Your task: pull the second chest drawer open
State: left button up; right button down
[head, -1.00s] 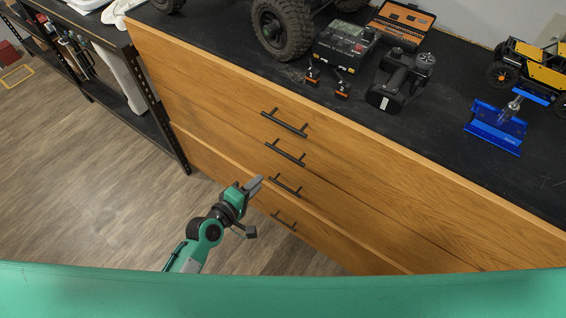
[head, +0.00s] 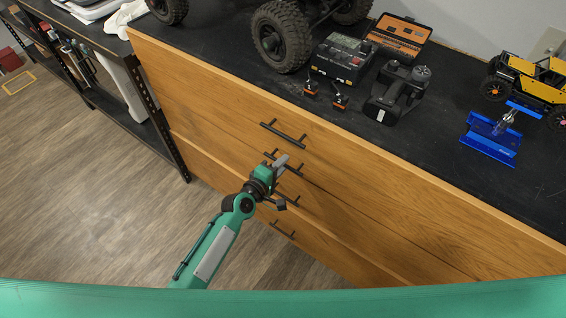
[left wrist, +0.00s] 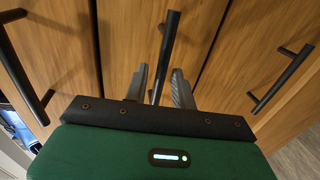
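The wooden chest (head: 380,200) has black bar handles one below another on its front. The second drawer's handle (head: 296,168) is partly hidden behind my left gripper (head: 279,168) in the head view. In the left wrist view this handle (left wrist: 166,50) runs up the middle, and my left gripper's two grey fingers (left wrist: 160,88) stand apart on either side of its lower end. The fingers are open; I cannot tell whether they touch the bar. The second drawer looks shut. My right gripper is not in view.
The top drawer's handle (head: 283,134) is just above, and the third handle (head: 288,200) just below, partly hidden by my wrist. A crawler's wheel (head: 281,36), a charger (head: 343,58) and a blue stand (head: 490,138) are on the chest top.

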pick_arm(q)
jog(key=shift+w+d+f, duration=0.1)
jog(key=shift+w+d, duration=0.2)
jog(key=shift+w, duration=0.15)
grip_shut()
jog(key=shift+s, duration=0.1)
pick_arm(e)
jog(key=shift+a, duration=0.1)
